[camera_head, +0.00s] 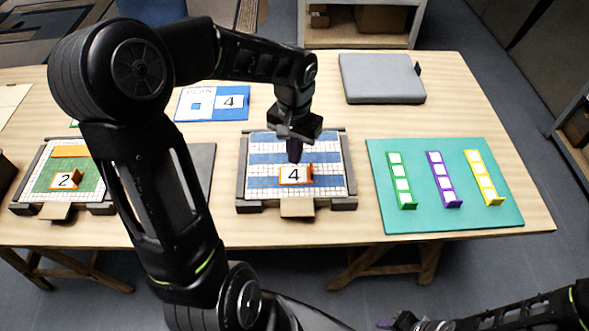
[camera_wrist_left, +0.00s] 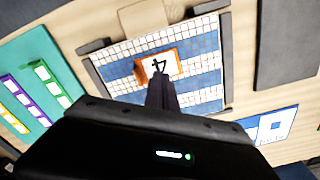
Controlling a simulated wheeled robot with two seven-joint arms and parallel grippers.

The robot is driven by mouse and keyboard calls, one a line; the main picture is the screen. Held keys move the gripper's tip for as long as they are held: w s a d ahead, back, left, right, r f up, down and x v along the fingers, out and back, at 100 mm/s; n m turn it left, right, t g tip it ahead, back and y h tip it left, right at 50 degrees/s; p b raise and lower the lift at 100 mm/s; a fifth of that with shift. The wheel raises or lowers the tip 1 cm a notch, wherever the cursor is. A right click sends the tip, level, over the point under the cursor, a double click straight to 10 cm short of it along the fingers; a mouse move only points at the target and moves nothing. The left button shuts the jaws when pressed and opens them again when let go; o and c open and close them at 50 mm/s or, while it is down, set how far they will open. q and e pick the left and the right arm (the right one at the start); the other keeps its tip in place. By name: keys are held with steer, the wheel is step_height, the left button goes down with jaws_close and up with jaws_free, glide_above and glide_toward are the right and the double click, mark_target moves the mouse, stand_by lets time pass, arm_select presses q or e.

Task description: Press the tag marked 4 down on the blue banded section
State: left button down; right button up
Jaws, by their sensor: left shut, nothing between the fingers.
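The tag marked 4 (camera_head: 295,174) is a white card with an orange edge. It stands on the lower blue band of the blue banded section (camera_head: 332,157), a white tiled panel with blue stripes in a grey frame. My left gripper (camera_head: 295,158) is shut, its dark fingers pointing down just behind the tag; whether they touch it I cannot tell. In the left wrist view the shut fingers (camera_wrist_left: 161,80) reach the edge of the tag (camera_wrist_left: 158,65). My right gripper (camera_head: 405,322) is low at the bottom edge, its fingers not clear.
A green panel with a tag marked 2 (camera_head: 64,180) lies at the left. A teal mat (camera_head: 412,187) with green, purple and yellow strips lies at the right. A plan card (camera_head: 212,103) and a grey slab (camera_head: 381,78) are at the back.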

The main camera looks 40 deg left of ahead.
arm_select(q)
step_height(320, 180, up, 2)
steer(key=shift+r+p, duration=0.25)
steer(key=shift+p, duration=0.45)
